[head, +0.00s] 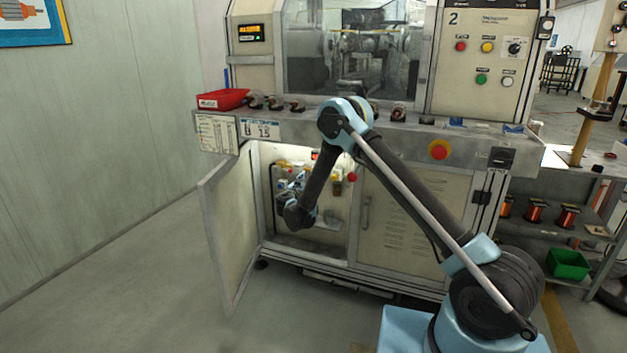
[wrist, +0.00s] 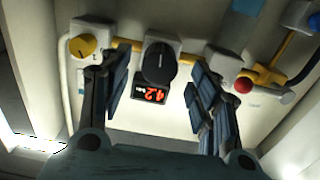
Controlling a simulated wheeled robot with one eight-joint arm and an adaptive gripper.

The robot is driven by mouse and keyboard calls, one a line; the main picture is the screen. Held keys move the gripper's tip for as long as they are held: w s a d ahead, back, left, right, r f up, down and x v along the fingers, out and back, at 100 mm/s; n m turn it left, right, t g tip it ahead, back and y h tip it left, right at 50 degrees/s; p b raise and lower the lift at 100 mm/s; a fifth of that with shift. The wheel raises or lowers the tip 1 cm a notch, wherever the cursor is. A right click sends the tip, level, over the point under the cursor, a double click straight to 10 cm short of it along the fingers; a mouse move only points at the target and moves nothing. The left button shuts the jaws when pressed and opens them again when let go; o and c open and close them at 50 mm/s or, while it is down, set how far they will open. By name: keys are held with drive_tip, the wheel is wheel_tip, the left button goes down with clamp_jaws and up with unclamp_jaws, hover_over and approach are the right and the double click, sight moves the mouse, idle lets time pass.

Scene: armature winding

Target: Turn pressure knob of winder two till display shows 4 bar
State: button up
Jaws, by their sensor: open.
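In the wrist view, a black round pressure knob (wrist: 160,60) sits on a light grey regulator body. A small display (wrist: 149,93) just below it shows red digits that read 4.2, with a small unit label. My gripper (wrist: 160,68) is open, with one finger on each side of the knob and a visible gap on both sides. I cannot tell how deep the fingertips reach. In the head view, winder two (head: 475,45) carries the number 2, and my arm reaches into its open lower cabinet. My gripper there is small and hard to make out.
Beside the knob in the wrist view are a yellow knob (wrist: 82,46) at left and a red button (wrist: 243,85) at right, with yellow pipes. The open cabinet door (head: 228,235) stands left of my arm. A red emergency button (head: 438,150) is on the front ledge.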

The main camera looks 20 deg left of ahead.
drive_tip(key=shift+w+d, duration=0.15)
drive_tip(key=shift+w, duration=1.8)
drive_tip(key=c, duration=1.1)
